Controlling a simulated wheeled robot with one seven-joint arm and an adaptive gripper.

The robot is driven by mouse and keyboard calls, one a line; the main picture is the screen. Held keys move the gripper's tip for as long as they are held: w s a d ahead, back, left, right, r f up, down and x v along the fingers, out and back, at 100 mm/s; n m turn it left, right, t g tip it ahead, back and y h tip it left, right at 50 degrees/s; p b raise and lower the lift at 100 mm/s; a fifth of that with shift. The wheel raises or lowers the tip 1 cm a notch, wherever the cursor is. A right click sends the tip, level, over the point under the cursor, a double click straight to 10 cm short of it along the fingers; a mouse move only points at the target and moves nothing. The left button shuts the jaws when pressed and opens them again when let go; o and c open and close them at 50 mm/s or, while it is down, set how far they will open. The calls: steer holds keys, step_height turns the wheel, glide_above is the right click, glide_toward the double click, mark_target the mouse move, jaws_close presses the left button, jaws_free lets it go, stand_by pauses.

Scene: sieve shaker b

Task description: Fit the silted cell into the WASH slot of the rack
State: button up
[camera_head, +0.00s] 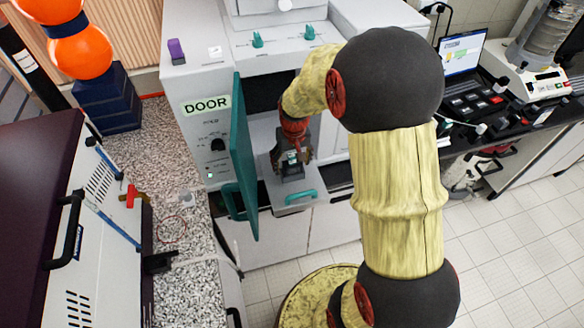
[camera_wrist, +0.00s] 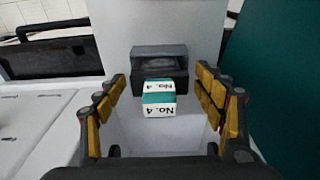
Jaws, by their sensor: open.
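My gripper (camera_head: 291,160) is in front of the machine's opening, pointing down at a pale drawer (camera_head: 312,180) with a teal handle. In the wrist view its yellow-padded fingers (camera_wrist: 161,84) are open, one on each side of a small dark grey block (camera_wrist: 160,55). A white and teal piece marked "No. 4" (camera_wrist: 158,105) is at the block's near side, between the fingers. No grip on either shows. I cannot tell whether this is the silted cell. No WASH label or rack can be made out.
The teal door (camera_head: 241,155) stands open just left of my gripper, beside a panel labelled DOOR (camera_head: 207,104). A speckled counter (camera_head: 170,165) and a white unit with a black handle (camera_head: 95,225) lie left. A laptop (camera_head: 461,52) and balance (camera_head: 535,80) stand right. Tiled floor is clear.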

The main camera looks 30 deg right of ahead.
mark_target(292, 154)
steer(key=shift+f, duration=0.1)
steer(key=shift+c, duration=1.1)
steer(key=c, duration=1.1)
steer(key=shift+c, duration=0.6)
steer(key=shift+r, duration=0.65)
step_height(292, 154, up, 2)
steer(key=shift+r, duration=0.15)
steer(key=s+a+r+p, duration=0.1)
steer(key=s+a+r, duration=0.3)
steer(key=s+r, duration=0.5)
steer(key=shift+s+r, duration=0.25)
steer(key=shift+s, duration=2.05)
